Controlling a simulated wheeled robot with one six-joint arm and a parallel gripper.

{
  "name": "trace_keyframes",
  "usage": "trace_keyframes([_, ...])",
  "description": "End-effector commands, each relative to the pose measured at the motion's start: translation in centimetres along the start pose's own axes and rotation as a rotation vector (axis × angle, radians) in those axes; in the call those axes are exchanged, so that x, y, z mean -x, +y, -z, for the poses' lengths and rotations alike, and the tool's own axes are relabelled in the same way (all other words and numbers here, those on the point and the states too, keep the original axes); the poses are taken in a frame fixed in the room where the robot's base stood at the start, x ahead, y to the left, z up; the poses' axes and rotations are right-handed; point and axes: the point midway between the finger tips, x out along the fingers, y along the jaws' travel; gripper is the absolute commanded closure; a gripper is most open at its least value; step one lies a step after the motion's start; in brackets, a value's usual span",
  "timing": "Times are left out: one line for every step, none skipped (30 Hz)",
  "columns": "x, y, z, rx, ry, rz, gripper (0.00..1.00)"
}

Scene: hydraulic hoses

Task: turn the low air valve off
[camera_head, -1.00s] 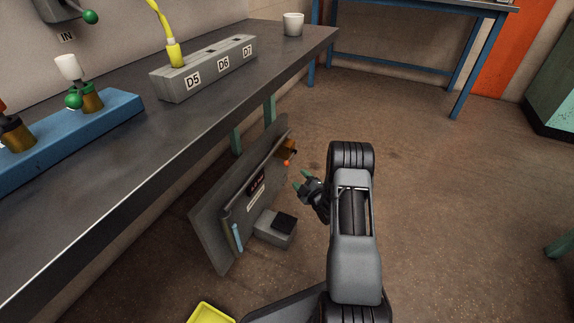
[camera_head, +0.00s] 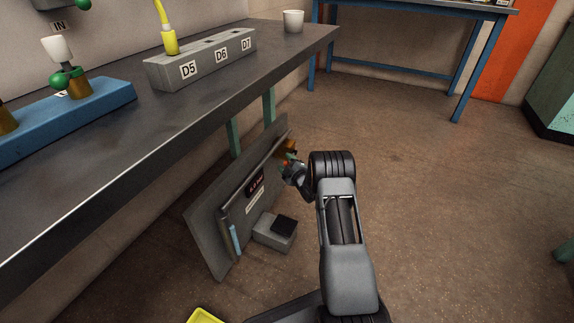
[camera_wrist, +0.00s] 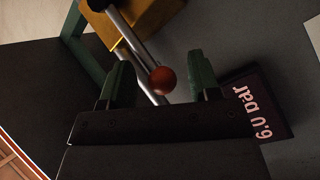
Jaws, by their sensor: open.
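The low air valve has a brass body (camera_head: 290,147) at the upper right end of the grey panel (camera_head: 205,228) under the bench. In the wrist view the brass body (camera_wrist: 146,22) is at the top, with a metal lever (camera_wrist: 133,38) ending in a red-orange ball knob (camera_wrist: 162,80). My gripper (camera_head: 286,167) is at the valve, and its fingers partly hide it in the head view. In the wrist view my gripper (camera_wrist: 160,75) is open, with the knob between the green fingertips in the picture. I see no finger touching the knob. A pipe runs past the knob.
A pressure display (camera_head: 255,183) on the panel reads 6.0 bar in the wrist view (camera_wrist: 257,105). A grey box (camera_head: 275,231) stands on the floor in front of the panel. The bench (camera_head: 150,130) overhangs above. The floor to the right is clear.

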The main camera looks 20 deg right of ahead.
Motion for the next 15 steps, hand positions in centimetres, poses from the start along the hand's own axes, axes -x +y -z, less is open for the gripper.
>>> trace_keyframes([0.0,0.0,0.01,0.0,0.0,0.0,0.44])
trace_keyframes([0.01,0.0,0.01,0.0,0.0,0.0,0.44])
trace_keyframes([0.01,0.01,0.0,0.0,0.0,0.0,0.44])
trace_keyframes([0.01,0.01,0.0,0.0,0.0,0.0,0.45])
trace_keyframes([0.02,0.01,0.0,0.0,0.0,0.0,0.48])
trace_keyframes([0.02,0.01,0.0,0.0,0.0,0.0,0.52])
trace_keyframes([0.03,0.01,-0.01,0.0,0.0,0.0,0.55])
trace_keyframes([0.03,0.02,-0.01,0.0,0.0,0.0,0.58])
trace_keyframes([0.03,0.02,-0.01,0.0,0.0,0.0,0.62])
trace_keyframes([0.04,0.02,-0.02,0.0,0.0,0.0,0.65])
trace_keyframes([0.04,0.02,-0.02,0.0,0.0,0.0,0.67])
trace_keyframes([0.04,0.03,-0.02,0.001,0.0,0.0,0.71])
trace_keyframes([0.04,0.03,-0.02,0.001,0.0,0.0,0.74])
trace_keyframes([0.04,0.02,-0.02,0.001,0.0,0.0,0.77])
trace_keyframes([0.04,0.02,-0.02,0.0,0.0,0.0,0.81])
